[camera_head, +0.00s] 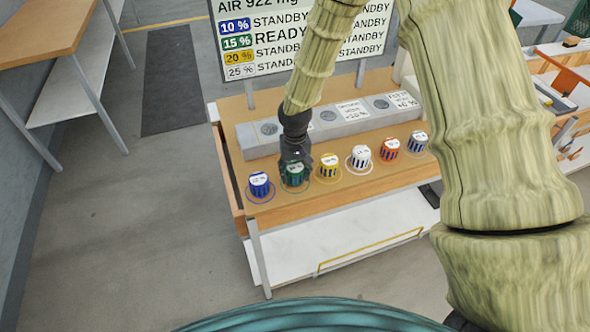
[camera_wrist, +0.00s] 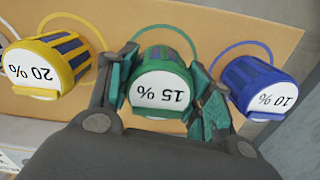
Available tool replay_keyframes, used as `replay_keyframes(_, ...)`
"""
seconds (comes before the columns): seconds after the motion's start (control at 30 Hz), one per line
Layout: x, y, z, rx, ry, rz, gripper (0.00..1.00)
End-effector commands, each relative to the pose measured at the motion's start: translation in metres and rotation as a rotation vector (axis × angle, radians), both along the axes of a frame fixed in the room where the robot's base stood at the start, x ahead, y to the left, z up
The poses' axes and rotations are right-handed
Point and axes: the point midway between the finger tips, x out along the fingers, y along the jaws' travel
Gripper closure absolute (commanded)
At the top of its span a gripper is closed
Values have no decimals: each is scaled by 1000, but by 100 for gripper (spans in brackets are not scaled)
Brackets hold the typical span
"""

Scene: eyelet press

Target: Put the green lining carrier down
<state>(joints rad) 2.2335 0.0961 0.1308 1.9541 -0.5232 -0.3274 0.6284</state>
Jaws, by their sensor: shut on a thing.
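The green lining carrier (camera_wrist: 163,88) has a white top marked 15 %. It sits between the two fingers of my gripper (camera_wrist: 160,95) in the wrist view, and the gripper is shut on it. In the head view the green carrier (camera_head: 294,176) is at the front of the wooden table, under my gripper (camera_head: 295,160), which hides part of it. It looks upright, at or just above a green ring on the table. I cannot tell whether its base touches the wood.
A blue 10 % carrier (camera_head: 259,184) stands close on the left and a yellow 20 % carrier (camera_head: 329,165) close on the right. A grey block (camera_head: 330,118) with round wells lies behind. A status board (camera_head: 300,35) stands at the back.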

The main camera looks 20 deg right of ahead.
Motion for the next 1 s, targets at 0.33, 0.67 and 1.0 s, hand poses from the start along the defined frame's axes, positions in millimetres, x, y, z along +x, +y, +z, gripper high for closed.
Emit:
replay_keyframes(0.33,0,0,-5,0,0,1,79)
replay_keyframes(0.67,0,0,-8,0,0,1,28)
replay_keyframes(1.0,0,0,-4,0,-1,1,28)
